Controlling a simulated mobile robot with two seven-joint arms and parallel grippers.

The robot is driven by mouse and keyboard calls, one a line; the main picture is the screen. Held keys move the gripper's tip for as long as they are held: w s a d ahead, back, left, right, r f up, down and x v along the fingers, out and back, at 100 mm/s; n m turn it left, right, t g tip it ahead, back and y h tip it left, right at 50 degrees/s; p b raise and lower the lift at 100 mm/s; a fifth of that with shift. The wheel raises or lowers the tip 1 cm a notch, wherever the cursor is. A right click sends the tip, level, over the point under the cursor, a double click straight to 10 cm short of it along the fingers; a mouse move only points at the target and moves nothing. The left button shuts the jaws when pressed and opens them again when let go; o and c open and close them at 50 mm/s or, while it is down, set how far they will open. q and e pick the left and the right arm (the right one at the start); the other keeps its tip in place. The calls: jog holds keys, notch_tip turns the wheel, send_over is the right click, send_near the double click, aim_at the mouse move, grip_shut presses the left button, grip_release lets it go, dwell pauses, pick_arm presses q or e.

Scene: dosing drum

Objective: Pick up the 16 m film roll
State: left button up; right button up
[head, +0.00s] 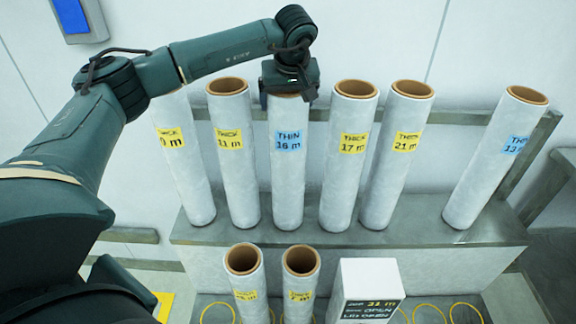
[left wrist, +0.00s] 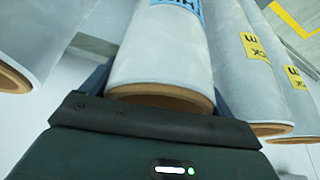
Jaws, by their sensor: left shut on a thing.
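The 16 m film roll (head: 288,160) is a tall white roll with a blue label reading "THIN 16 m". It stands on the grey ledge among other rolls. My left gripper (head: 289,97) is at its top end, coming from above, and is shut on it. In the left wrist view the roll (left wrist: 160,60) sits between the fingers, its brown core end close to the gripper (left wrist: 158,112). The gripper hides most of the roll's top rim in the head view. My right gripper is not in view.
The "THICK 11 m" roll (head: 234,160) stands close on the left and the "THICK 17 m" roll (head: 347,160) close on the right. More rolls share the ledge (head: 430,236). Two shorter-looking rolls and a white box (head: 366,290) stand lower in front. A rail runs behind.

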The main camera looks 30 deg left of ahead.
pick_arm(q)
jog(key=c, duration=1.1)
jog(key=shift+r, duration=0.2)
